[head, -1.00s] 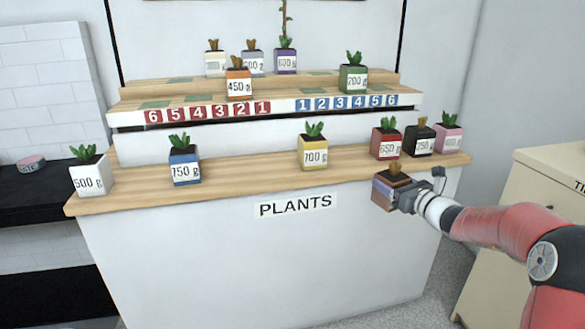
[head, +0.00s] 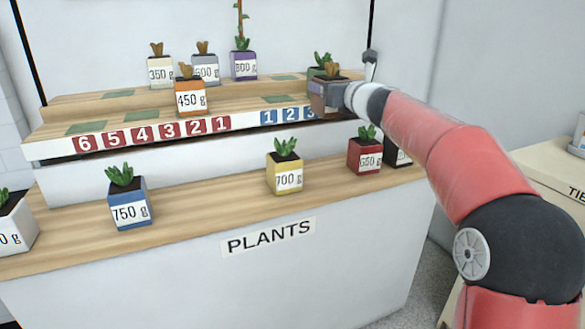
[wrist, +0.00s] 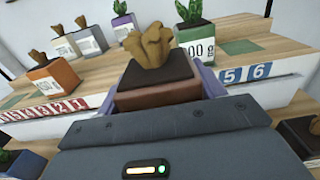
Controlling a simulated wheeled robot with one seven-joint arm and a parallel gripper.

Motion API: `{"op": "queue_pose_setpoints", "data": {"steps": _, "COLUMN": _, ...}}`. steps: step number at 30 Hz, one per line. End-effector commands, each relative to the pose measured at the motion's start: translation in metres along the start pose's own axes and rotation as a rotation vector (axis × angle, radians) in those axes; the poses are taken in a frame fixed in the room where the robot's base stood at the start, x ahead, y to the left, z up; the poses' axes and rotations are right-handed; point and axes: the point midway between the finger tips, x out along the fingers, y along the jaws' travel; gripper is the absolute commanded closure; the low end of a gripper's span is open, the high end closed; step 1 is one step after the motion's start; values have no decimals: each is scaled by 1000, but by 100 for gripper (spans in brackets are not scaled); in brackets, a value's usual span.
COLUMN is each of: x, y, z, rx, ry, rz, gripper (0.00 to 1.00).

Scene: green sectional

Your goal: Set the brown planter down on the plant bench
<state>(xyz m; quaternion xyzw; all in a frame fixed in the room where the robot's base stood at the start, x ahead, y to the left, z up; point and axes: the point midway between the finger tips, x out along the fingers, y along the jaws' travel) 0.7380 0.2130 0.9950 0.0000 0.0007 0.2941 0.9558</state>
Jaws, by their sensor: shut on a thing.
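My gripper (head: 338,95) is shut on the brown planter (head: 322,98), which holds a brown plant. In the head view it is in front of the upper shelf's right part, partly hiding the green planter (head: 323,71). The wrist view shows the brown planter (wrist: 158,94) upright between the two purple-grey fingers, with the green planter (wrist: 205,45) behind it to the right. The plant bench (head: 215,192) has a wooden lower counter, a white front marked PLANTS and stepped shelves above. I cannot tell whether the planter touches the shelf.
The orange planter (head: 190,97) stands left of the held one. Cream (head: 160,72), grey (head: 206,70) and purple (head: 243,66) planters stand behind. Blue (head: 130,208), yellow (head: 286,176) and red (head: 364,156) planters stand on the lower counter. Green pads (head: 86,128) mark bare shelf spots.

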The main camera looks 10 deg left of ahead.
Motion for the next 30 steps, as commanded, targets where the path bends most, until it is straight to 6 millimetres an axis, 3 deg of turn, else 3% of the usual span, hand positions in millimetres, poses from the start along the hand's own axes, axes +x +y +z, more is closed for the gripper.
{"op": "queue_pose_setpoints", "data": {"steps": 7, "x": 0, "y": 0, "z": -50, "rx": 5, "ry": 3, "rz": -1, "gripper": 64}}
{"op": "queue_pose_setpoints", "data": {"steps": 9, "x": 0, "y": 0, "z": -75, "rx": 4, "ry": 2, "rz": -1, "gripper": 64}}
{"op": "queue_pose_setpoints", "data": {"steps": 15, "x": 0, "y": 1, "z": -122, "rx": 2, "ry": 1, "rz": 0, "gripper": 64}}
{"op": "queue_pose_setpoints", "data": {"steps": 23, "x": 0, "y": 0, "z": -146, "rx": 0, "ry": -1, "rz": -1, "gripper": 64}}
{"op": "queue_pose_setpoints", "data": {"steps": 30, "x": 0, "y": 0, "z": -181, "rx": 1, "ry": 1, "rz": 0, "gripper": 64}}
